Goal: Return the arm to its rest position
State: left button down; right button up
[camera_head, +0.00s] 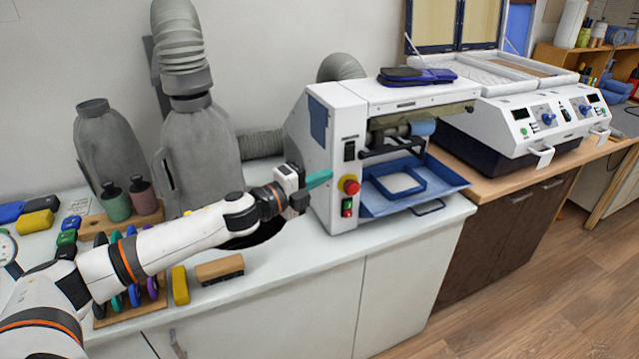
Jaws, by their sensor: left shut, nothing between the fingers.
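My left arm (185,238) reaches in from the lower left over the white counter. My left gripper (320,178) has teal fingers, which are shut and empty. They point right, in front of the side of the white grinding machine (325,125), just above and left of its red knob (351,187). I cannot tell whether the fingertips touch the machine. My right gripper is not in view.
Grey dust-collector bags (200,145) stand behind the arm. A wooden rack (100,313) of colored discs, a yellow block (180,285) and a brush (219,269) lie beside or below it. A blue tray (440,184) projects from the machine. The floor at right is clear.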

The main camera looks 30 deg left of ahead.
pick_arm(q)
jog(key=shift+a+f, duration=0.15)
jog(key=shift+a, duration=0.1)
jog(key=shift+d, duration=0.1)
